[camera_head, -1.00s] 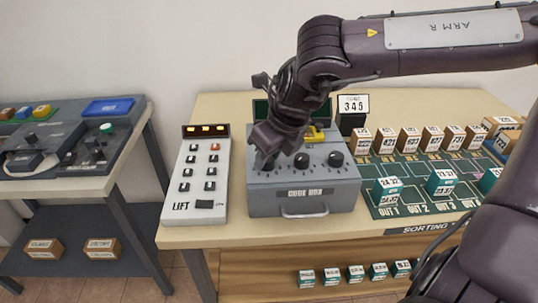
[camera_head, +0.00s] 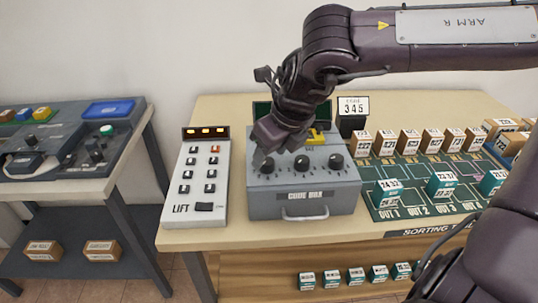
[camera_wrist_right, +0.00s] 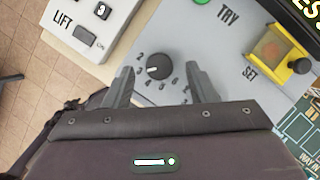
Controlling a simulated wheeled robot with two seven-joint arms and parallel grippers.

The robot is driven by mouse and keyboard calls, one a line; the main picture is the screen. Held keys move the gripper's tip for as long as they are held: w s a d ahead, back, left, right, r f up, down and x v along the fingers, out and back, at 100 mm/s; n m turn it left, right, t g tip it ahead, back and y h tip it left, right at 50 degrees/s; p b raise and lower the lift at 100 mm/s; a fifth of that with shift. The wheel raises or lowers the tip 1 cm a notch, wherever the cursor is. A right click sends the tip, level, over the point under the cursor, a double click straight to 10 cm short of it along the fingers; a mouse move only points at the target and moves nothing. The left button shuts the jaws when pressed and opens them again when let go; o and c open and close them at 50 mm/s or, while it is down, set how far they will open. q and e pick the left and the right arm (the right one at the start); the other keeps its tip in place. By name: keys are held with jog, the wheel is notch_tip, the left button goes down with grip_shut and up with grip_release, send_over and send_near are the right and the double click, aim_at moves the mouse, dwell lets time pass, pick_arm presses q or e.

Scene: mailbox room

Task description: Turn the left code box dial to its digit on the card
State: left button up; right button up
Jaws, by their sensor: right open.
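The grey code box (camera_head: 262,205) stands on the wooden table with three black dials in a row on its top. The left dial (camera_head: 267,166) shows just under my right gripper (camera_head: 262,155). In the right wrist view this dial (camera_wrist_right: 158,66) lies between the two open fingers of my right gripper (camera_wrist_right: 161,82), apart from both. Its white pointer mark faces left, toward the low digits; the exact digit is hard to tell. The code card (camera_head: 353,105) behind the box reads 345. My left gripper is not in view.
A lift panel (camera_head: 196,183) with several buttons stands left of the code box. A green sorting mat (camera_head: 410,207) with several small boxes lies to the right. A yellow-framed part (camera_wrist_right: 281,55) sits by the word SET behind the dials. A second table (camera_head: 105,180) stands at the left.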

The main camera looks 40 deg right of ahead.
aim_at(279, 177)
jog(key=v, duration=0.6)
jog(key=shift+f, duration=0.1)
dwell(0.3)
